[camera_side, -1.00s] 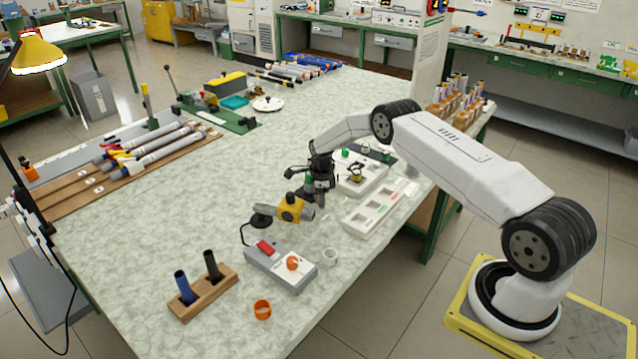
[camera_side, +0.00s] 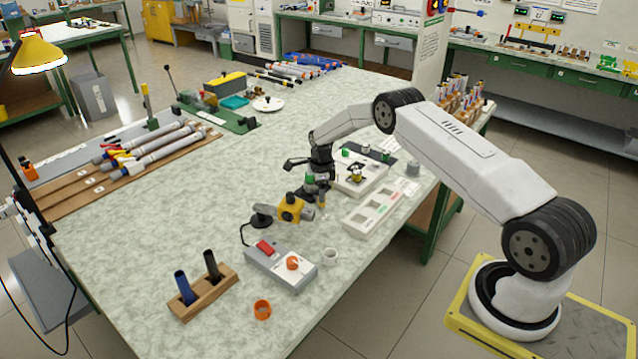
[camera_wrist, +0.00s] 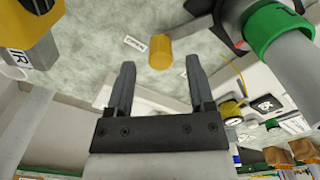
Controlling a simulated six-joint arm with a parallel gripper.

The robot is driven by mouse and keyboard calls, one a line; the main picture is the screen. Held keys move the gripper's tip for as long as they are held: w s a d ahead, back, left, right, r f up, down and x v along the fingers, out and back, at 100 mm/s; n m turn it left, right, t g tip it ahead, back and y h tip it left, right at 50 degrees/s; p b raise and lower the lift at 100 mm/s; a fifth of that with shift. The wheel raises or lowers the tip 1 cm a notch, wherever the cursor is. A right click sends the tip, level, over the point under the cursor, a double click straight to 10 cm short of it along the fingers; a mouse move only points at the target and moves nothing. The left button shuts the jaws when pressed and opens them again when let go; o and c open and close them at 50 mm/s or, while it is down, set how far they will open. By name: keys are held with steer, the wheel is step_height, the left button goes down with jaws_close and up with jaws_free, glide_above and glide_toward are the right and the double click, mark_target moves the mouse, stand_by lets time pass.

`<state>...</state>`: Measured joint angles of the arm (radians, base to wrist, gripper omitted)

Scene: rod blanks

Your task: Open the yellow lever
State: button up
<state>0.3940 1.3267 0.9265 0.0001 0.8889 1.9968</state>
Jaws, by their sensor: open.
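In the wrist view, a yellow cylindrical grip (camera_wrist: 160,53) shows between and just beyond my fingertips, over the pale tabletop; it looks like the yellow lever's end. I see a gap between it and each finger. My gripper (camera_wrist: 160,68) is open with nothing held. In the side view, my gripper (camera_side: 318,182) hangs low over the middle right of the bench, close to a fixture with a green ring, which also shows in the wrist view (camera_wrist: 272,32). The lever's pivot and angle are hard to tell, partly hidden by my gripper.
A yellow block (camera_side: 291,208) on a grey tube stands just left of my gripper. White trays (camera_side: 372,210) lie to the right. A grey control box (camera_side: 280,268) and wooden rod holder (camera_side: 204,294) stand in front. The bench's left middle is clear.

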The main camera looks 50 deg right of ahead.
steer(key=shift+r, duration=2.55)
steer(key=shift+a+r+n, duration=0.3)
steer(key=shift+a, duration=0.05)
steer(key=s+a+r+n+t, duration=0.1)
steer(key=s+a+r+n, duration=0.3)
steer(key=a+r+n, duration=0.15)
steer(key=s+a+r+n, duration=0.4)
steer(key=a+r+n, duration=0.1)
steer(key=a+n, duration=0.2)
steer(key=s+a+r+n, duration=0.1)
steer(key=s+a+n, duration=0.4)
steer(key=s+n, duration=0.2)
steer(key=s+a+r+n+t, duration=0.1)
steer(key=s+a+r+n, duration=0.1)
steer(key=s+a+n, duration=0.2)
steer(key=s+n, duration=0.3)
steer(key=s, duration=0.5)
steer(key=shift+a+r+t, duration=0.15)
steer(key=shift+a+t, duration=0.15)
steer(key=shift+a, duration=0.1)
